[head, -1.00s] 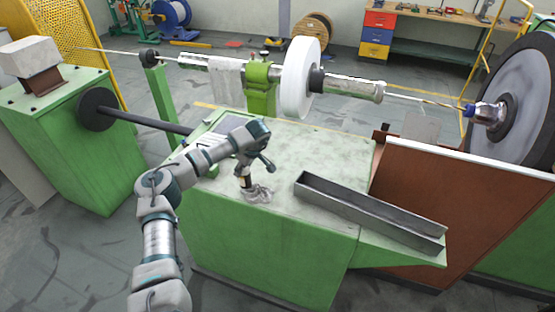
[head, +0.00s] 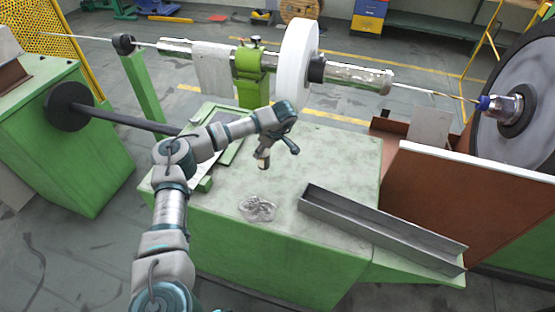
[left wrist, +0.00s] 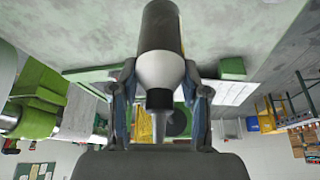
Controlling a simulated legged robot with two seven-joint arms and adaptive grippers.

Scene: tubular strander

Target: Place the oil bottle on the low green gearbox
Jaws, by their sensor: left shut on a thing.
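My left gripper (head: 272,146) is shut on the oil bottle (head: 263,159), which hangs below it above the grey top of the middle green cabinet (head: 335,160). In the left wrist view, the bottle (left wrist: 160,40) is dark with a white shoulder, a black cap and a thin spout. It sits between the two fingers of the left gripper (left wrist: 160,100). A low green housing (head: 70,140) with a black disc and a shaft stands at the left; I cannot tell for certain whether it is the gearbox. My right gripper is not in view.
A crumpled rag (head: 257,208) and a long open metal tray (head: 380,228) lie on the cabinet top. The shaft (head: 130,118) runs from the housing towards the cabinet. The cabinet's right rear top is bare.

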